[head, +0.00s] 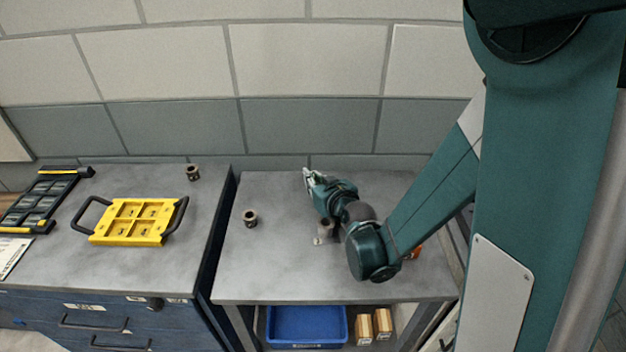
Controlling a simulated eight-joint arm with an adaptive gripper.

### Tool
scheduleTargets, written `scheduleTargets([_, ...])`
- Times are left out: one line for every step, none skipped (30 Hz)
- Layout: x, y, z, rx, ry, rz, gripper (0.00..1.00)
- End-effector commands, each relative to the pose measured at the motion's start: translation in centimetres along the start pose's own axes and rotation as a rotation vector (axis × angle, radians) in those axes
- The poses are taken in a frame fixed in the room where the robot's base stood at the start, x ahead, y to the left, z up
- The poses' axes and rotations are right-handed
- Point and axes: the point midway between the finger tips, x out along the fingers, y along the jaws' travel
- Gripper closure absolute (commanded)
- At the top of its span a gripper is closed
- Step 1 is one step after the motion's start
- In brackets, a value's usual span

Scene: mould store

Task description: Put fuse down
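My gripper (309,179) is at the end of my teal arm, over the back part of the right grey worktop, pointing toward the wall. It is small and seen from behind, so I cannot tell whether its fingers are open or shut. I cannot make out a fuse in or under it. A small brownish and pale item (321,236) shows beside my wrist, partly hidden by the arm; I cannot tell what it is.
A short dark cylinder (250,217) stands on the right worktop (270,272); another (193,172) stands on the left worktop near a yellow handled tray (130,238). A black rack (42,200) lies far left. A blue bin (306,325) and small boxes (382,322) sit below.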

Motion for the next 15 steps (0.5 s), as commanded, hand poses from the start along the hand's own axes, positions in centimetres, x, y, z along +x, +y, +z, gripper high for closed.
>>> scheduleTargets([-0.01, 0.00, 0.01, 0.000, 0.000, 0.000, 1.00])
scheduleTargets([-0.02, 0.00, 0.00, 0.000, 0.000, 0.000, 1.00])
scheduleTargets([-0.02, 0.00, -0.02, 0.000, 0.000, 0.000, 1.00])
scheduleTargets([-0.03, 0.00, -0.02, 0.000, 0.000, 0.000, 1.00])
scheduleTargets([-0.03, 0.00, -0.02, 0.000, 0.000, 0.000, 1.00])
scheduleTargets([-0.03, 0.00, -0.02, 0.000, 0.000, 0.000, 1.00])
scheduleTargets([-0.02, 0.00, -0.01, 0.000, 0.000, 0.000, 1.00])
scheduleTargets([-0.01, 0.00, 0.02, 0.000, 0.000, 0.000, 1.00])
scheduleTargets([0.02, 0.00, 0.09, 0.000, 0.000, 0.000, 1.00])
scheduleTargets([0.04, 0.00, 0.17, 0.000, 0.000, 0.000, 1.00])
scheduleTargets([0.07, 0.00, 0.25, 0.000, 0.000, 0.000, 1.00])
scheduleTargets([0.10, 0.00, 0.33, 0.000, 0.000, 0.000, 1.00])
scheduleTargets([0.10, 0.00, 0.34, 0.000, 0.000, 0.000, 0.87])
scheduleTargets([0.08, 0.00, 0.28, 0.000, 0.000, 0.000, 0.83])
scheduleTargets([0.07, 0.00, 0.26, 0.000, 0.000, 0.000, 0.78])
